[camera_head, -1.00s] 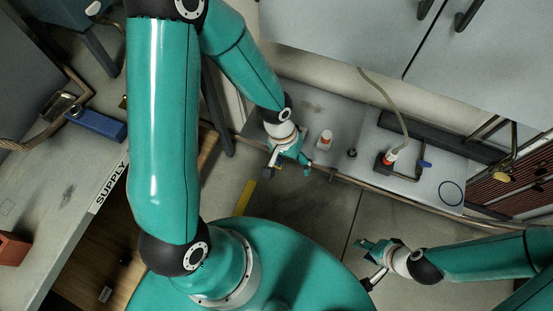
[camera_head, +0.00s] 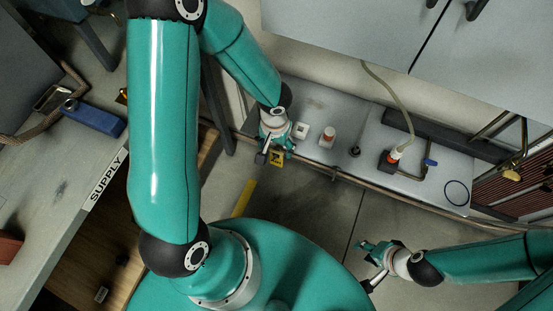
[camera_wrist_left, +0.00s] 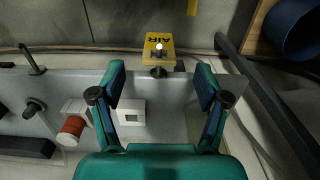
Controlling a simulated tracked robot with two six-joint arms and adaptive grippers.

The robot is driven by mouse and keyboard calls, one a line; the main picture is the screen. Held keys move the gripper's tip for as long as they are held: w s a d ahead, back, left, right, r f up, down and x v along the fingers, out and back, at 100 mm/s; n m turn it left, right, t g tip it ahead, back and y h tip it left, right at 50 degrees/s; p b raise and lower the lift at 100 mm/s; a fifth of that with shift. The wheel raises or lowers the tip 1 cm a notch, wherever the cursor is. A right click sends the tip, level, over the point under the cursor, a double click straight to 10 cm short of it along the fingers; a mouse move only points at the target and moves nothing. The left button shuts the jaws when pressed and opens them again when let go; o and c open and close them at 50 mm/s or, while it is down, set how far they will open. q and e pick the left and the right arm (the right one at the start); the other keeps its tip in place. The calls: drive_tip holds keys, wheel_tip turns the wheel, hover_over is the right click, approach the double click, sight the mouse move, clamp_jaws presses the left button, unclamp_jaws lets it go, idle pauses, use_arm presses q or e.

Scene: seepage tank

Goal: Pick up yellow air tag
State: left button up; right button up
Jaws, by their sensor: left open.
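The yellow air tag (camera_head: 276,158) hangs at the front edge of the grey bench, just below my left gripper (camera_head: 277,149) in the head view. In the left wrist view the yellow tag (camera_wrist_left: 159,43), marked AIR, is upside down beyond the fingertips, with a dark knob at its near edge. My left gripper (camera_wrist_left: 160,78) is open and empty, its fingers to either side of the tag's line. The tag is apart from both fingers in that view. My right gripper (camera_head: 368,263) appears open and empty above the floor, away from the tag.
On the grey bench (camera_wrist_left: 170,125) stand a white block with a square recess (camera_wrist_left: 131,112) and an orange-and-white fitting (camera_wrist_left: 73,127). A hose (camera_head: 392,100) drops to another orange fitting. A dark bar (camera_wrist_left: 265,85) and blue cylinder (camera_wrist_left: 293,28) lie right in the wrist view.

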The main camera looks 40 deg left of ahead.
sight(276, 152)
use_arm(q)
drive_tip(key=shift+w+f+b, duration=0.15)
drive_tip(key=shift+w+f, duration=0.05)
drive_tip(key=shift+f, duration=1.15)
drive_tip(key=shift+w+f+b, duration=0.15)
drive_tip(key=shift+f, duration=1.2)
drive_tip(key=c, duration=0.9)
